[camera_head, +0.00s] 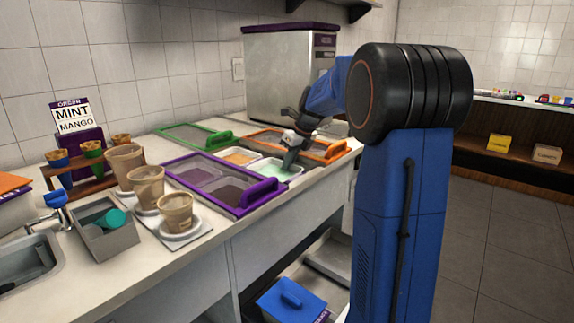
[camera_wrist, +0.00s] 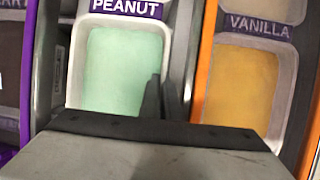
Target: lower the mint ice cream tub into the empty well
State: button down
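The mint ice cream tub (camera_head: 275,170) is a pale tub with light green content, in the counter's row of wells. In the wrist view the tub (camera_wrist: 118,70) fills the middle, below a purple PEANUT label (camera_wrist: 127,8). My gripper (camera_head: 291,153) is at the tub's right side. In the wrist view its dark fingers (camera_wrist: 161,97) are close together at the tub's right wall, one on the inner side, and look shut on that wall. The tub covers the well under it. I cannot tell whether it rests on the bottom or hangs slightly above.
An orange-yellow tub (camera_head: 239,157) sits left of the mint tub. A purple-framed lid (camera_head: 262,194) lies in front, an orange-framed one (camera_head: 334,153) behind right. Cups (camera_head: 177,207) stand on a tray at left. A VANILLA-labelled tub (camera_wrist: 240,85) is at right in the wrist view.

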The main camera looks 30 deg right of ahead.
dwell(0.6)
jog(key=c, duration=1.9)
grip_release()
jog(key=v, duration=1.7)
jog(key=shift+r, duration=0.2)
jog(key=shift+s, duration=0.15)
